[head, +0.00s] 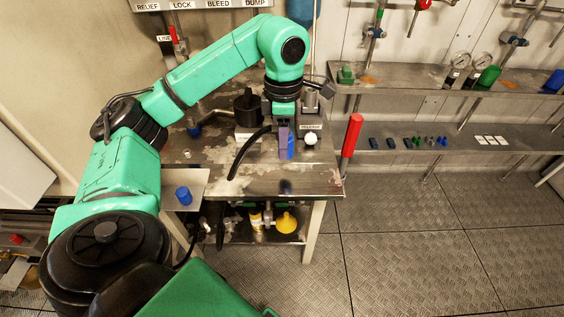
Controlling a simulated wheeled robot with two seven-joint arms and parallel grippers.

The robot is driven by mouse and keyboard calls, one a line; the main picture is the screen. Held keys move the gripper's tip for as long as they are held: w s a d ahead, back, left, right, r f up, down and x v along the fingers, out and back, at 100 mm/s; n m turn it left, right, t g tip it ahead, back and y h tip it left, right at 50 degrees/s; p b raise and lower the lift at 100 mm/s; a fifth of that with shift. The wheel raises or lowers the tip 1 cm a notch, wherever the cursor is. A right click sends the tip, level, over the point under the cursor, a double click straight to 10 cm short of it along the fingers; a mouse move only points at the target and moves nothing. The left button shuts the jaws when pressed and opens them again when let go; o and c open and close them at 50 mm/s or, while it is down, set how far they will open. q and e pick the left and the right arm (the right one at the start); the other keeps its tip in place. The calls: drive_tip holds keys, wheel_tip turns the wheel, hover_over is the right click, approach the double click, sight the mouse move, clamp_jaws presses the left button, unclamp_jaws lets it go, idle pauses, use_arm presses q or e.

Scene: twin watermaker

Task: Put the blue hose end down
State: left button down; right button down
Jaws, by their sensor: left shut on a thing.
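My left gripper (286,138) points down over the worn metal bench (250,182), near its front right part. It is shut on the blue hose end (291,148), which shows as a blue piece between and below the fingers. A black hose (247,150) curves from the gripper area down to the left over the bench top. A small dark blue patch shows on the bench below the hose end; I cannot tell whether the hose end touches the bench. My right gripper is not in view.
A black-topped unit (247,106) stands left of the gripper, and a labelled block with a white knob (311,138) stands to the right. A red handle (351,135) rises at the bench's right edge. A blue cap (183,195) sits on a side plate. The bench front is clear.

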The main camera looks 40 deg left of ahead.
use_arm(q)
wheel_tip(320, 180, down, 6)
drive_tip(key=shift+r, duration=0.1)
drive_tip(key=shift+s, duration=0.1)
drive_tip(key=shift+c, duration=2.2)
unclamp_jaws()
drive_tip(key=shift+r, duration=0.15)
wheel_tip(320, 180, up, 7)
drive_tip(key=shift+r, duration=0.2)
wheel_tip(320, 180, up, 4)
drive_tip(key=r+p, duration=0.1)
drive_tip(key=p, duration=0.2)
hover_over(283, 171)
drive_tip(key=shift+f, duration=0.25)
